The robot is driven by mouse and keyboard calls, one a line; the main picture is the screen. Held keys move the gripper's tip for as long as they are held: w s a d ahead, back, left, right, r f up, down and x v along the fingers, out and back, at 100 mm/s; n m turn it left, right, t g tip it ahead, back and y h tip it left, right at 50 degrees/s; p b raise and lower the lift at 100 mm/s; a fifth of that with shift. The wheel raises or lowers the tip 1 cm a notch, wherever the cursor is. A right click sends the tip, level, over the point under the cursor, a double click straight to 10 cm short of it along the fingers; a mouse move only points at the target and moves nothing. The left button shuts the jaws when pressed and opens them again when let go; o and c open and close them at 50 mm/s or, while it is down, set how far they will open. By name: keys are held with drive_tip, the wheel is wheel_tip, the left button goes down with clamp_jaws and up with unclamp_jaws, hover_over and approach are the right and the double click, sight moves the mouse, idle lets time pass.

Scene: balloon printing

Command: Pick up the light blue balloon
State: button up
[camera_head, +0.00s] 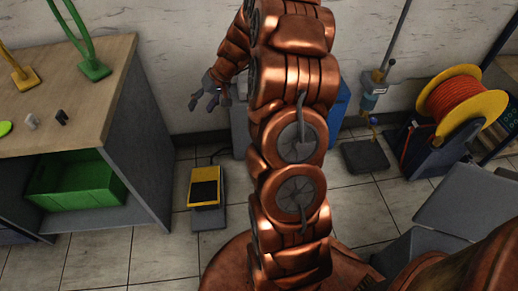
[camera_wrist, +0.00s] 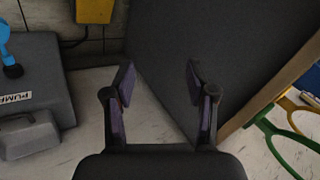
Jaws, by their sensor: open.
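I cannot make out a light blue balloon for certain in either view. A bright blue piece (camera_wrist: 5,45) shows at the left edge of the wrist view above a grey box labelled PUMP (camera_wrist: 35,85); it is cut off, and I cannot tell what it is. My gripper (camera_head: 203,102) is raised beside the wooden-topped table (camera_head: 100,75), to its right, near the wall. In the wrist view my gripper (camera_wrist: 160,85) has its fingers apart with nothing between them. My arm hides the middle of the head view.
Green (camera_head: 94,68) and yellow (camera_head: 25,78) stands, two small clips and a flat lime-green piece (camera_head: 5,128) are on the table. A green bin (camera_head: 75,184) sits below. A yellow-and-black box (camera_head: 204,188) stands on the floor. An orange spool (camera_head: 462,100) is at right.

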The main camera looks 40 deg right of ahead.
drive_tip(key=s+d+f+m+t+h+b, duration=0.15)
drive_tip(key=d+f+b, duration=0.35)
drive_tip(key=d+f, duration=1)
drive_tip(key=s+d+f+m+t+h+b, duration=0.1)
drive_tip(key=d+f+m+t+h+b, duration=0.3)
drive_tip(key=d+f, duration=1.05)
drive_tip(key=w+f+b, duration=0.1)
drive_tip(key=f, duration=0.1)
drive_tip(key=w+a+f+g+y+b, duration=0.1)
drive_tip(key=w+f, duration=0.1)
drive_tip(key=w+f+g+b, duration=0.1)
drive_tip(key=f, duration=0.1)
drive_tip(key=shift+w+a+f+n+y, duration=0.15)
drive_tip(key=shift+w+f+n+y, duration=0.1)
drive_tip(key=shift+f+n+y, duration=0.1)
drive_tip(key=shift+r, duration=0.1)
drive_tip(key=c, duration=0.8)
